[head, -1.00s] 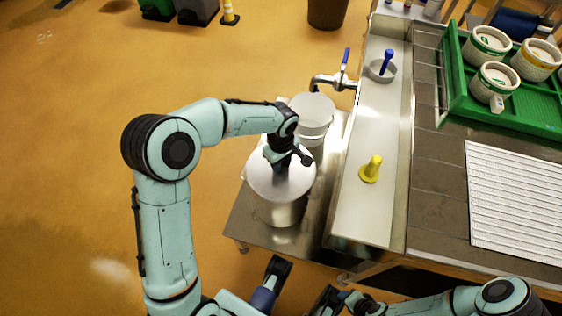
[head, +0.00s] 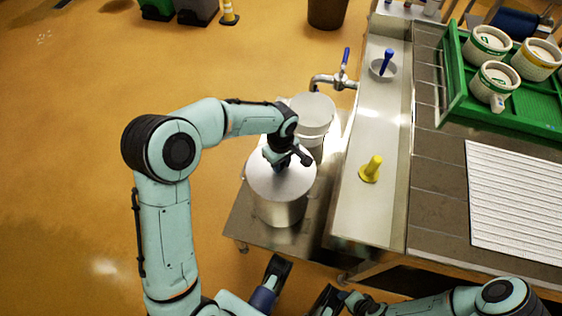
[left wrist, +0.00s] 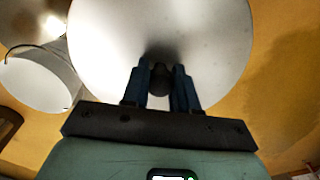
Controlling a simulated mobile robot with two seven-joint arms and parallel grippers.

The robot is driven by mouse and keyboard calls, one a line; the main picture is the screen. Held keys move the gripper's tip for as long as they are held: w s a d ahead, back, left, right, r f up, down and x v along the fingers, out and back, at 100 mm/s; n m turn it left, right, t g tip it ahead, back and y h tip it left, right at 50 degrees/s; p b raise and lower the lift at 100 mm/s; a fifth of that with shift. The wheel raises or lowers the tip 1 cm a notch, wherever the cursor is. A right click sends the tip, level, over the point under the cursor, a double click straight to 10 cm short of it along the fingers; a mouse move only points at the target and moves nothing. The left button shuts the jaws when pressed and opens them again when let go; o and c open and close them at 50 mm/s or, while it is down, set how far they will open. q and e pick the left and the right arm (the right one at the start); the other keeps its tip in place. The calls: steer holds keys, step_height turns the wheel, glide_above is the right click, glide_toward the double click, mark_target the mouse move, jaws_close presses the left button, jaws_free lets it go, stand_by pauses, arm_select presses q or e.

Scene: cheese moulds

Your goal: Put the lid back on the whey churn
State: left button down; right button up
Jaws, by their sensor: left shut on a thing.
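The whey churn (head: 282,213) is a metal can standing on a low steel platform. Its round pale lid (head: 272,184) is level over the churn's mouth, and the churn wall shows directly below the lid's edge. I cannot tell whether a small gap is left between them. My left gripper (head: 281,165) is above the lid, shut on its dark knob. In the left wrist view, the fingers (left wrist: 160,85) close on the knob at the middle of the lid (left wrist: 160,30). The churn's mouth is hidden. Part of my right gripper (head: 325,298) shows at the bottom edge; its jaws are unclear.
A white bucket (head: 313,112) stands close behind the churn, under a tap (head: 330,82). Right of it runs a steel gutter (head: 355,210) with a yellow plug-like piece (head: 371,168). A green tray (head: 530,108) holds several moulds on the counter.

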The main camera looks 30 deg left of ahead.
arm_select(q)
steer(key=shift+f, duration=0.1)
stand_by(0.6)
steer(key=shift+c, duration=1.6)
jaws_free()
steer(key=shift+r+p, duration=2.35)
steer(key=shift+r, duration=1.15)
jaws_close()
